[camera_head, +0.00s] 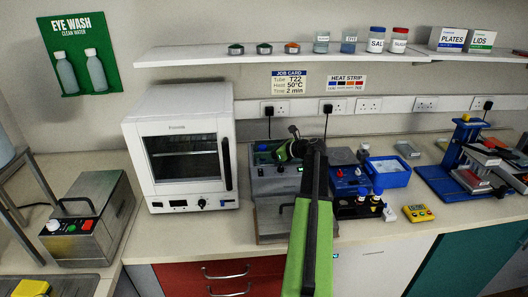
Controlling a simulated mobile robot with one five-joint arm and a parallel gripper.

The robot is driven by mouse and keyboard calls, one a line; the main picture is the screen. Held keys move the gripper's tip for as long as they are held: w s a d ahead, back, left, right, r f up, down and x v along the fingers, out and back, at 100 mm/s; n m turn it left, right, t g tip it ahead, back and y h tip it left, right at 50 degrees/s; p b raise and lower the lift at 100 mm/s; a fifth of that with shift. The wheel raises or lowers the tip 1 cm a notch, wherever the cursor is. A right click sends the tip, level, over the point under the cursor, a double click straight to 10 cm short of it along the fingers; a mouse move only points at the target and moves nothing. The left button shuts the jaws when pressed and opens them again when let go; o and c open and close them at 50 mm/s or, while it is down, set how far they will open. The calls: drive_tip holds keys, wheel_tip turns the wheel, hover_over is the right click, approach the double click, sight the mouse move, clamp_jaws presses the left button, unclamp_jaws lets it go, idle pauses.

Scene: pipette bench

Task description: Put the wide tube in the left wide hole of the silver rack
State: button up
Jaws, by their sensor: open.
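My green arm reaches up from the bottom middle of the view, and my gripper (292,147) is at its far end, over the back of a grey bench unit. The gripper is small here and partly hidden by my arm; it is open, and I make out nothing held in it. I cannot pick out the wide tube for certain. I cannot pick out the silver rack or its left wide hole either; my arm covers part of the bench there. A small dark holder (346,209) with little bottles stands right of my arm.
A white oven (180,150) stands left of the grey unit (268,185). To the right are a blue tray (388,173), a yellow timer (418,213) and a blue press-like stand (462,150). A metal box (88,225) sits far left. A shelf (290,54) runs above.

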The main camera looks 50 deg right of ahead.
drive_tip(key=p+v, duration=0.6)
drive_tip(key=v, duration=1)
drive_tip(key=shift+s+r, duration=0.15)
drive_tip(key=shift+s, duration=0.2)
drive_tip(key=shift+d, duration=0.1)
